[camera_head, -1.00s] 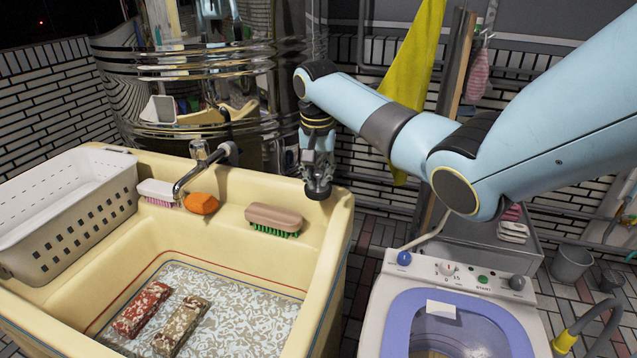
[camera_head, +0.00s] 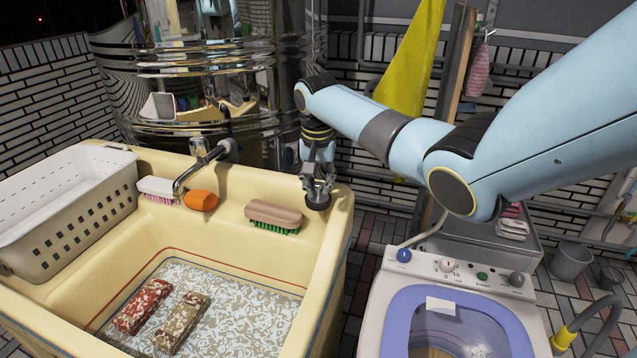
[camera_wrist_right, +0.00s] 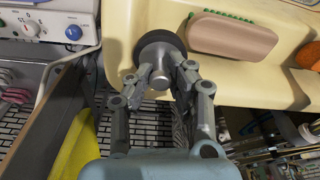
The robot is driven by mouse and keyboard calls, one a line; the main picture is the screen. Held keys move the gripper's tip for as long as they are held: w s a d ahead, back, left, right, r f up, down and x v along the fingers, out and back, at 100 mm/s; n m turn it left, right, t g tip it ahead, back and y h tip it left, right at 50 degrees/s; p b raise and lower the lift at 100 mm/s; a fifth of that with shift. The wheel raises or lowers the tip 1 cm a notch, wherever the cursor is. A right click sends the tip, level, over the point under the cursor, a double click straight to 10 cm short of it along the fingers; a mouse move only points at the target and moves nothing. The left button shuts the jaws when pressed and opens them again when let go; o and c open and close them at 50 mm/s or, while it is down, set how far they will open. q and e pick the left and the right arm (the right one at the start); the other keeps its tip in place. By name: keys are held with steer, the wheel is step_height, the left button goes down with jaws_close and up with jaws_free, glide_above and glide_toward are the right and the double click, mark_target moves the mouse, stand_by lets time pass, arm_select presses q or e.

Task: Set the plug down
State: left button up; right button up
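The plug (camera_head: 317,201) is a dark round disc with a short silver knob. In the head view it is at the sink's back right corner, at the level of the rim. My right gripper (camera_head: 318,184) is above it, pointing down. In the right wrist view, the fingers (camera_wrist_right: 168,78) close in on both sides of the knob, and the dark disc of the plug (camera_wrist_right: 161,42) shows beyond them. The contact under the disc is hidden. The cream sink (camera_head: 220,262) is below and to the left. My left gripper is out of view.
A brown brush with green bristles (camera_head: 273,214) lies on the sink ledge, left of the plug. Orange soap (camera_head: 201,201), a pink-bristled brush (camera_head: 157,187) and the tap (camera_head: 190,170) are farther left. A washing machine (camera_head: 450,300) stands to the right.

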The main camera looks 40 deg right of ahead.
mark_target(318, 201)
steer(key=shift+o, duration=1.4)
step_height(318, 201, up, 13)
steer(key=a, duration=0.1)
steer(key=shift+s, duration=0.45)
steer(key=shift+r, duration=0.1)
